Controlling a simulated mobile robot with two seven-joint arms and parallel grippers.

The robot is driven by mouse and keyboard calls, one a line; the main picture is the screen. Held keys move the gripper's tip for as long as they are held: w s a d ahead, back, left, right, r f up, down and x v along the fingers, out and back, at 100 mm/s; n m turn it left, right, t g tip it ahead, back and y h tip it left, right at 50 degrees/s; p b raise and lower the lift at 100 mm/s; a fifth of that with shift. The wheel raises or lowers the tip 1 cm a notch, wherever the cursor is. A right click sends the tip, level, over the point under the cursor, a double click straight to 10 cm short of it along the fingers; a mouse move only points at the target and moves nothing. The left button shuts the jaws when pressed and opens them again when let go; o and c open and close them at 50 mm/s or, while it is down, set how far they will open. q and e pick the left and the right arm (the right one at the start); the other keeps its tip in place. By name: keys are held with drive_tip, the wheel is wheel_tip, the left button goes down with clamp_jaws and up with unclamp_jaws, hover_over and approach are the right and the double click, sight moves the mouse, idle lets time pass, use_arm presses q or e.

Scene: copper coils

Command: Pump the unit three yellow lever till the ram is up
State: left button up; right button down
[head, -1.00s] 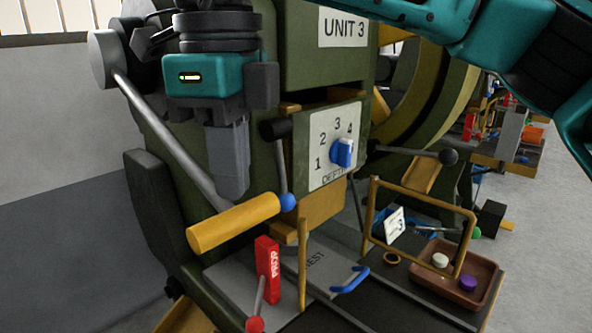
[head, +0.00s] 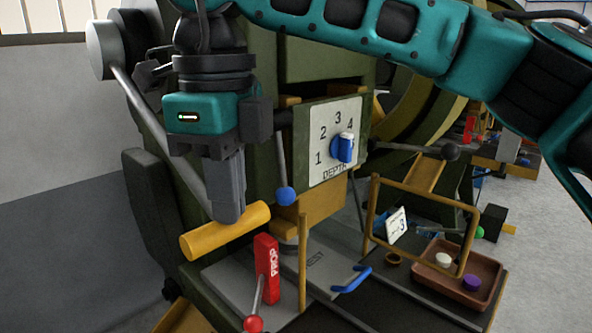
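The yellow lever (head: 238,232) of unit three has a thick cylindrical handle on a long grey rod. The rod slopes down from a round grey hub at the upper left of the green machine. My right gripper (head: 228,212) comes down from above with its fingers pointing down. The fingers overlap the middle of the yellow handle, in front of it. They show edge-on as one dark block, so the gap between them and any grip are hidden. A mustard block below the dial (head: 322,208) may be the ram; its height is hard to judge. My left gripper is out of view.
A dial plate (head: 330,142) with a blue knob is on the machine front. Close by are a blue-ball lever (head: 285,196), a red PROP block (head: 267,268), a red-ball lever (head: 253,323), a mustard guard frame (head: 425,272) and a brown tray (head: 489,282).

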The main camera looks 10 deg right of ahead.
drive_tip(key=f, duration=0.2)
drive_tip(key=w+f+b, duration=0.1)
drive_tip(key=shift+a+f, duration=0.15)
drive_tip(key=shift+a, duration=0.2)
drive_tip(key=shift+a+f, duration=0.1)
drive_tip(key=shift+f, duration=0.05)
drive_tip(key=f, duration=0.1)
drive_tip(key=w+a+f, duration=0.1)
drive_tip(key=w+f+b, duration=0.1)
drive_tip(key=f, duration=0.1)
drive_tip(key=shift+a, duration=0.2)
drive_tip(key=shift+w+a+f, duration=0.15)
drive_tip(key=shift+w+f, duration=0.05)
drive_tip(key=shift+f, duration=0.25)
